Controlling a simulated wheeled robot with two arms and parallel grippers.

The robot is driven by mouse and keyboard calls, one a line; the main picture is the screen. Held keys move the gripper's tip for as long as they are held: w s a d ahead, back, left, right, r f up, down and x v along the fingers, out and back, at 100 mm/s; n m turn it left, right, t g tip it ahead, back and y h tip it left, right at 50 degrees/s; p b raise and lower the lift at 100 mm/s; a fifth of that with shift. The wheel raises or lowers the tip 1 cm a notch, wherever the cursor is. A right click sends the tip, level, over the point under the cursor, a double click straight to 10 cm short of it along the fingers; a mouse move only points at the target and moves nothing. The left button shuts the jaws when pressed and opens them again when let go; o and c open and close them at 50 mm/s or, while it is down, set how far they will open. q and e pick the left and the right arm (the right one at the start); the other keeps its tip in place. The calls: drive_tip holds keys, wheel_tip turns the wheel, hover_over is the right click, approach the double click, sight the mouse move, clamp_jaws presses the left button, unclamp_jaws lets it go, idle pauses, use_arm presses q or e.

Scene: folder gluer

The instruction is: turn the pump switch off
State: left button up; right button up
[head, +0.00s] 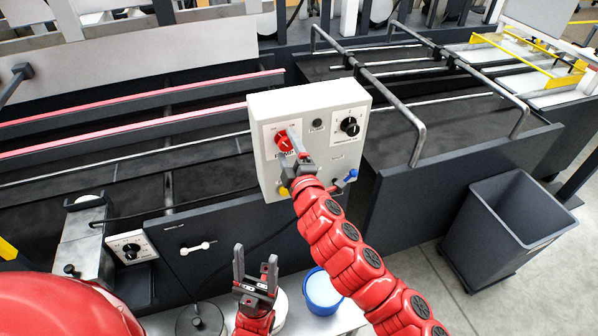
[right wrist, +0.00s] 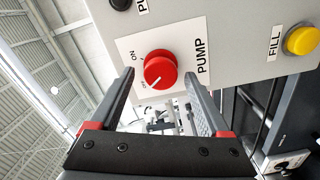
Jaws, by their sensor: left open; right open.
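The pump switch is a round red knob (right wrist: 160,69) on a white plate marked PUMP, with ON and a smaller second label at its left. Its white mark points down-left, close to the smaller lower label, which is hard to read. In the head view the knob (head: 284,141) sits on the left of the grey control box (head: 340,101). My right gripper (head: 295,149) is open in front of it, its fingers on either side of the knob in the right wrist view; contact cannot be told. My left gripper (head: 255,259) is open and empty, low in front of the machine.
The box also carries a black dial (head: 350,126), a yellow button (right wrist: 301,40) marked FILL and a blue-tipped lever (head: 350,175). A blue-and-white tub (head: 322,292) stands below. A dark bin (head: 510,230) is at the right. Metal rails (head: 415,95) run behind the box.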

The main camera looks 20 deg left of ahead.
drive_tip(key=shift+s+d, duration=0.2)
drive_tip(key=shift+s, duration=0.2)
drive_tip(key=p+v, duration=0.3)
drive_tip(key=v, duration=1.3)
drive_tip(key=shift+p, duration=0.4)
drive_tip(key=shift+f, duration=0.1)
